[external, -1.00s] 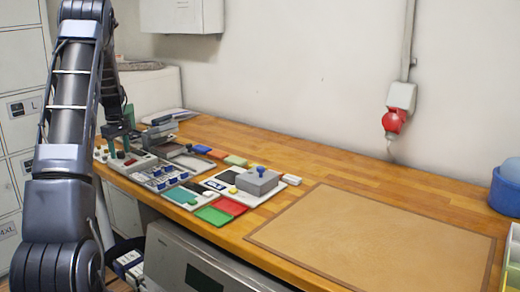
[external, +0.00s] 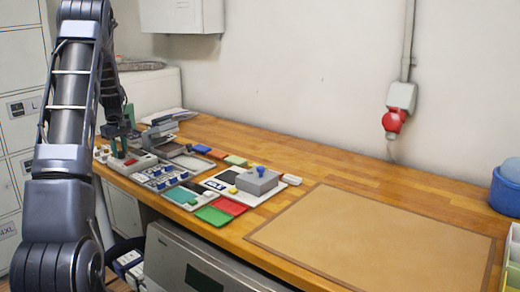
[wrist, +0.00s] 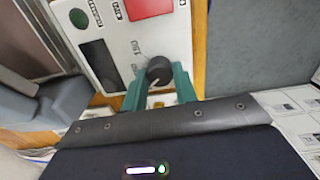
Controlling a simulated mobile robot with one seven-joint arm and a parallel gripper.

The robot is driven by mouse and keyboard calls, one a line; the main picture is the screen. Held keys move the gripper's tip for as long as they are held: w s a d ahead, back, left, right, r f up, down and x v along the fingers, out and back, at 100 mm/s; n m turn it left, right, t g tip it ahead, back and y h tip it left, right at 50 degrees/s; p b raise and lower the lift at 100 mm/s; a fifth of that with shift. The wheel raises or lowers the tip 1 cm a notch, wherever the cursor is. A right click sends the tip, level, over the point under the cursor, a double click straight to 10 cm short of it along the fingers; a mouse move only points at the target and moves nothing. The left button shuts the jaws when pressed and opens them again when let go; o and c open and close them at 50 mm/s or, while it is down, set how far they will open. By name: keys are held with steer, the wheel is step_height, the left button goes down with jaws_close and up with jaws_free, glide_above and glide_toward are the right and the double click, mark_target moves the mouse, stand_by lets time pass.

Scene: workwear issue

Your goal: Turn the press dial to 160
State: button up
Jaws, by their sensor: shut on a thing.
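The press dial (wrist: 160,70) is a small round black knob with a light pointer mark, on a pale control panel (wrist: 128,62) in the wrist view. Small print stands around it, too small to read surely. My gripper (wrist: 157,79) has its green fingers shut on the dial, one on each side. In the external view my gripper (external: 118,150) points down over the control box (external: 142,164) at the bench's far left end; the dial is hidden there. The panel also carries a green button (wrist: 79,18), a red button (wrist: 150,9) and a dark display (wrist: 103,65).
Behind the control box stands a grey press-like device (external: 160,133). Trays and coloured pads, such as a red pad (external: 230,206), lie close on the right. A grey block with a blue knob (external: 257,181) stands further right. A brown mat (external: 380,232) lies clear.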

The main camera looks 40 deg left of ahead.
steer(key=m, duration=0.4)
steer(key=shift+m, duration=1.6)
steer(key=o, duration=1)
steer(key=shift+c, duration=0.2)
step_height(320, 180, up, 11)
